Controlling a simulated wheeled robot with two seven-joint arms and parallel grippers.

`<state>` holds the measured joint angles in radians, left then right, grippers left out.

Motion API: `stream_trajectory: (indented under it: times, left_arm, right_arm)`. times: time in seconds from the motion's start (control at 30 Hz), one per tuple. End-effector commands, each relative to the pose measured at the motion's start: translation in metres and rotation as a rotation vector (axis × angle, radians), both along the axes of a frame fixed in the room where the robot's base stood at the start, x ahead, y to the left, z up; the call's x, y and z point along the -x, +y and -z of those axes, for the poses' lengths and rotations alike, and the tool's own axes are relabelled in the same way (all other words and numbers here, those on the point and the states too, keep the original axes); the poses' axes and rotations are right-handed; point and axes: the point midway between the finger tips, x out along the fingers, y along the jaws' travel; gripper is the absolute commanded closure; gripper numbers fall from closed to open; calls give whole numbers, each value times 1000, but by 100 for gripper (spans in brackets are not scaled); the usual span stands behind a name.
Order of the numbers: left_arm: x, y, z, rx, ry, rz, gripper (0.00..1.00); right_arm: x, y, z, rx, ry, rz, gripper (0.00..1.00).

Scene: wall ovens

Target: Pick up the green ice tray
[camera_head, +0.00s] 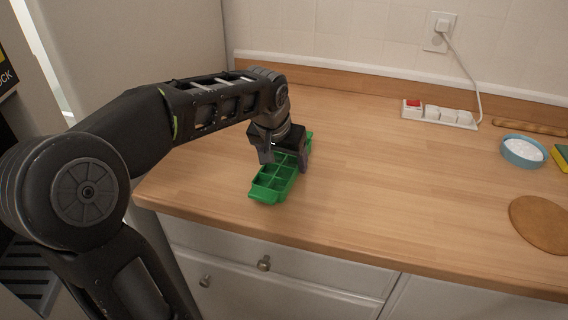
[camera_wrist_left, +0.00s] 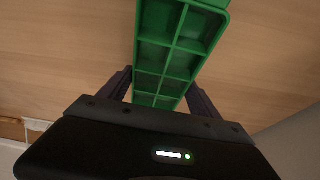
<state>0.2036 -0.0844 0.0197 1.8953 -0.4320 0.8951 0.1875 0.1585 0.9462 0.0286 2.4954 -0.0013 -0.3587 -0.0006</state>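The green ice tray (camera_head: 272,186) lies on the wooden counter near its front left part, its long side running away from me. Its open compartments face up and look empty. My left gripper (camera_head: 284,160) is above the tray's middle with one finger on each side of it. In the left wrist view the tray (camera_wrist_left: 168,60) runs between the two spread fingers, and the gripper (camera_wrist_left: 160,92) is open. I cannot tell whether the fingers touch the tray's sides. The gripper covers part of the tray's far half. My right gripper is not in view.
A power strip (camera_head: 440,115) with a red switch lies at the back, its cord running to a wall socket (camera_head: 440,30). A blue bowl of white stuff (camera_head: 522,151), a round brown board (camera_head: 543,222) and a sponge (camera_head: 561,157) are on the right. The counter's middle is clear.

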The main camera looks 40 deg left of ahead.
Motion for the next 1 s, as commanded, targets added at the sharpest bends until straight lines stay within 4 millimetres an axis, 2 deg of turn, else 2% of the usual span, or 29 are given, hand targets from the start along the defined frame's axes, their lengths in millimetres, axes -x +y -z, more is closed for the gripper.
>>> stream_trajectory:
  times: [0.07,0.7,1.0]
  left_arm:
    - [0,0,0,0,0,0,35]
    - [0,0,0,0,0,0,87]
    - [-1,0,-3,-1,-3,0,88]
  right_arm:
    - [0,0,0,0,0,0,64]
    - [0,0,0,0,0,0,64]
    - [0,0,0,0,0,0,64]
